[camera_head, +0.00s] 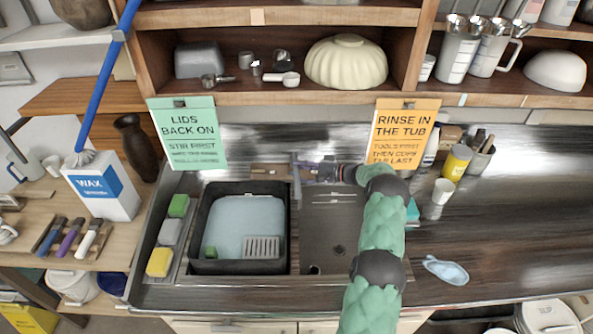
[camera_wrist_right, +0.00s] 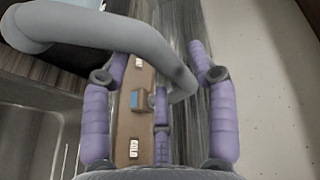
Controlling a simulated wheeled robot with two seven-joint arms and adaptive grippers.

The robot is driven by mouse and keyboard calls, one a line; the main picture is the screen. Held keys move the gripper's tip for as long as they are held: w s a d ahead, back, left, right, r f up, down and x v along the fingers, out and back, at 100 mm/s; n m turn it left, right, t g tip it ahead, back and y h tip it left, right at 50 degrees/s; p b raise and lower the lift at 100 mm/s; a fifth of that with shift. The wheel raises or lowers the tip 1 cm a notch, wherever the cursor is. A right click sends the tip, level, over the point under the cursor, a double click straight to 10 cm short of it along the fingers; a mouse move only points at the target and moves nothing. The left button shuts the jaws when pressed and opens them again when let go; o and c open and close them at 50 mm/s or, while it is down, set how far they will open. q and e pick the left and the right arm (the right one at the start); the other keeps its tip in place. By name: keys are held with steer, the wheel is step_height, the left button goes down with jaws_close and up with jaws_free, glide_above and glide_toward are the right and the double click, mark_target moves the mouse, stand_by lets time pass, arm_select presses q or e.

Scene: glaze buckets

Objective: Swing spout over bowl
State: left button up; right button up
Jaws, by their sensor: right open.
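The grey spout (camera_head: 297,180) stands behind the sink and reaches toward the front, along the divider between the black tub and the steel bowl. The steel sink bowl (camera_head: 330,235) is empty, with a drain in its floor; my right arm covers part of it. My right gripper (camera_head: 318,171) is just right of the spout. In the right wrist view the purple fingers of my right gripper (camera_wrist_right: 158,58) are open, and the bent spout pipe (camera_wrist_right: 105,42) crosses between and beyond them. I cannot tell whether they touch it. My left gripper is not in view.
The black tub (camera_head: 200,225) of water fills the left basin, with sponges (camera_head: 160,262) on a strip beside it. A green sign (camera_head: 188,133) and an orange sign (camera_head: 403,133) hang behind.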

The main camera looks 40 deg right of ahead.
steer(key=v, duration=0.9)
steer(key=shift+s+d, duration=0.2)
steer(key=shift+s, duration=0.05)
